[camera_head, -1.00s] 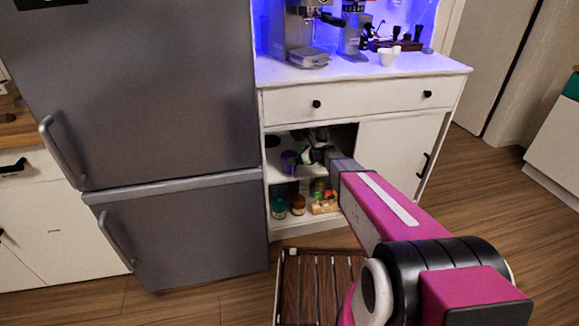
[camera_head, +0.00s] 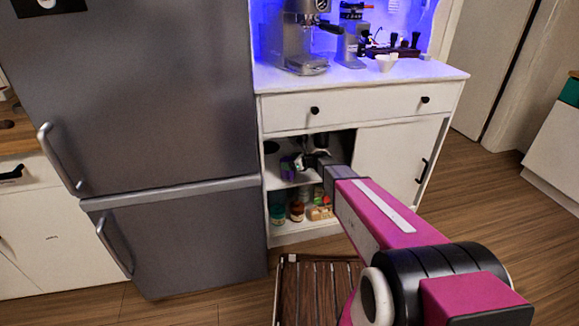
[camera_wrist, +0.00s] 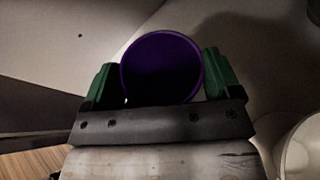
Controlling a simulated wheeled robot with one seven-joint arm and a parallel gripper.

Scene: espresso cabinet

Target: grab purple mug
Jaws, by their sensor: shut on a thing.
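The purple mug (camera_wrist: 160,36) is in the wrist view, seen from above with its round mouth toward the camera. The green fingers of my gripper (camera_wrist: 162,78) stand on its left and right sides, shut on it. In the head view the purple mug (camera_head: 287,168) is small, on or just above the upper shelf of the open cabinet compartment. My gripper (camera_head: 298,163) is at its right side there, reaching in from the right. I cannot tell whether the mug touches the shelf.
The white cabinet (camera_head: 285,106) has an open left compartment. Its lower shelf holds several jars (camera_head: 297,211) and small items. A pale cup (camera_wrist: 304,150) is close at the lower right of the wrist view. The grey fridge (camera_head: 140,100) stands left; a slatted wooden piece (camera_head: 316,290) is on the floor.

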